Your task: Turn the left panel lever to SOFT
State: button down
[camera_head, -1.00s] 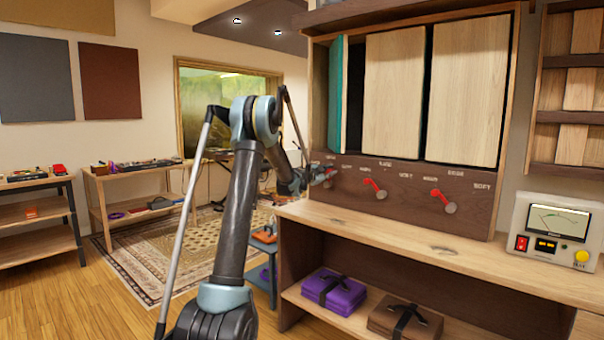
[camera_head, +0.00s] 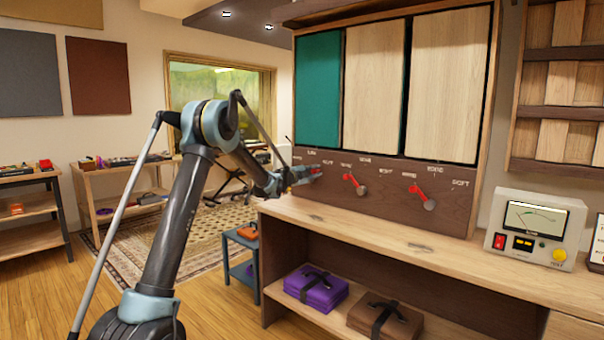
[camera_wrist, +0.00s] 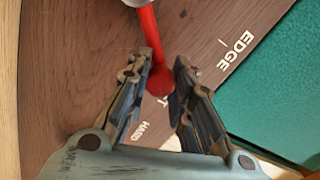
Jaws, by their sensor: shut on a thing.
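The left panel (camera_head: 318,90) shows its teal face square to the front in the head view; a green surface (camera_wrist: 285,95), its face, fills the right of the wrist view. Its red lever (camera_wrist: 150,40) runs from a grey pivot at the top edge to a round red end between my fingers. My gripper (camera_wrist: 162,68) is shut on that end. The end lies by a label of which only a T shows, with HARD beyond it and EDGE to the right. In the head view my gripper (camera_head: 288,178) hides part of the left lever (camera_head: 316,168).
The middle panel (camera_head: 372,95) and right panel (camera_head: 446,90) show wood faces; their red levers (camera_head: 354,183) (camera_head: 420,195) point up-left. The wooden bench (camera_head: 400,245) is clear below. A meter box (camera_head: 535,228) stands on its right. A small side table (camera_head: 238,240) is below my arm.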

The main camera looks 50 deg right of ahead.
jog(key=shift+w+d, duration=0.15)
jog(key=c, duration=1.4)
grip_release()
jog(key=shift+f, duration=0.1)
jog(key=a, duration=1.2)
jog(key=shift+w, duration=0.1)
